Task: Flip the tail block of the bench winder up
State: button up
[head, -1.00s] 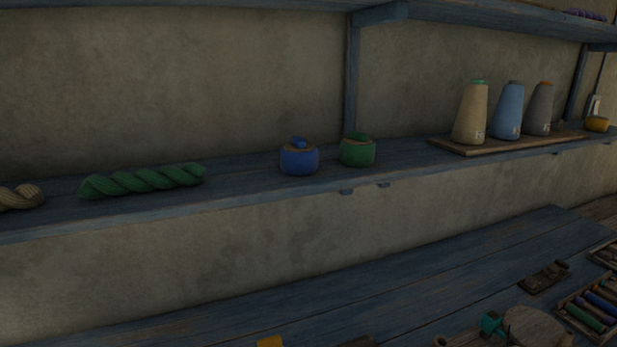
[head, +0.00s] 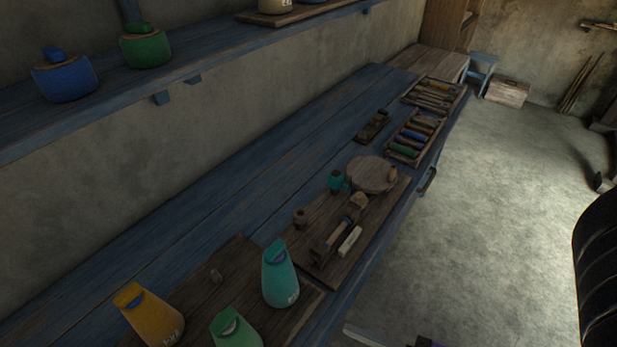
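The bench winder (head: 322,262) is a dark wooden board on the blue bench. It carries a round wooden wheel (head: 371,174), a teal part (head: 336,181) beside the wheel, and a small brown wooden block (head: 300,218) at its left edge. A wooden piece with a dark bar (head: 335,232) and a pale block (head: 350,241) lie low along its near part. I cannot tell for certain which of these is the tail block. My gripper is not in view.
Yellow, green and teal cones (head: 281,275) stand on a board at the bench's near end. Trays of coloured bobbins (head: 415,136) lie beyond the winder. A shelf with blue and green jars (head: 146,47) runs above. Open floor (head: 490,210) lies right.

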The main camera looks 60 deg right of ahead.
aim_at(318, 252)
jog(key=z, duration=1)
jog(key=u, duration=0.45)
jog(key=k+l+z, duration=0.15)
jog(key=k+l, duration=0.35)
jog(key=l, duration=0.15)
